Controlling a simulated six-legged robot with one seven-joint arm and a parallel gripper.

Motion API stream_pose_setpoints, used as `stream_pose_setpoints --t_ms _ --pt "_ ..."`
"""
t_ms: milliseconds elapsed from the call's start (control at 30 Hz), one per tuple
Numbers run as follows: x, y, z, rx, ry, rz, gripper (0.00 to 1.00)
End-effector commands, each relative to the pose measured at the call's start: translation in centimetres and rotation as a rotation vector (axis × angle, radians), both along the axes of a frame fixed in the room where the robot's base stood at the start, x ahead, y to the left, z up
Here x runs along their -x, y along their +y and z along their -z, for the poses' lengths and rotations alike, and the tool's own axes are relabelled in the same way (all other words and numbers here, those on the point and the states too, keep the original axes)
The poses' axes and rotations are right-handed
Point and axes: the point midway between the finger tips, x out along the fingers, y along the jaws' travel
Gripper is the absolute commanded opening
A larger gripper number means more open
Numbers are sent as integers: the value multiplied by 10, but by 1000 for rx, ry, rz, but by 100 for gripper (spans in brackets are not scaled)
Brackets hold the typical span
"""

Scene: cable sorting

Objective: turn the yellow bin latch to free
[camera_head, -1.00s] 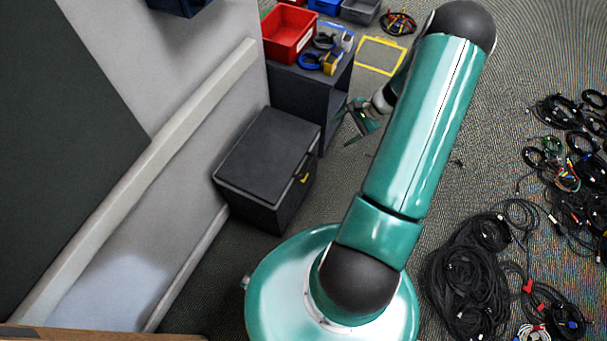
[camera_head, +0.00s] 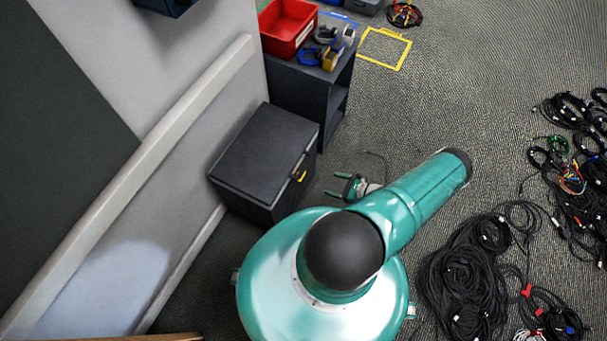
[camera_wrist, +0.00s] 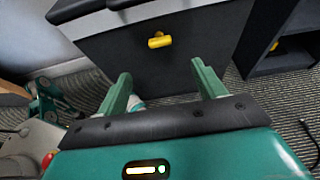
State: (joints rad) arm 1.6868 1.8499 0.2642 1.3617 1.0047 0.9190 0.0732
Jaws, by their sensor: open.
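The yellow latch (camera_wrist: 159,41) is on the front face of a dark lidded bin (camera_wrist: 110,60). In the wrist view the latch lies roughly horizontal, beyond my fingertips and between them in the picture. In the head view the latch (camera_head: 298,176) shows as a small yellow piece on the bin's (camera_head: 263,150) right side, below the lid edge. My gripper (camera_wrist: 160,78) is open and empty, facing the bin's front, apart from the latch. In the head view my gripper (camera_head: 334,185) is low, just right of the bin.
A dark shelf unit (camera_head: 310,100) stands behind the bin, with a red tray (camera_head: 287,28) and tape rolls on top. Tangled black cables (camera_head: 467,262) lie on the floor at right. A yellow floor square (camera_head: 404,55) is at the back. Carpet between is clear.

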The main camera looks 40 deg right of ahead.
Motion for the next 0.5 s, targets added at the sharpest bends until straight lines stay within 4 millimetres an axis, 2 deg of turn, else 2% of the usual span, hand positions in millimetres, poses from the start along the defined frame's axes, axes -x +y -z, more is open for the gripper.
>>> stream_pose_setpoints --t_ms 133,233,500 --pt "-5 3 4 -4 -2 11 69" --pt "-16 8 10 -5 -2 11 69" --pt "-62 25 30 -3 -2 7 69"
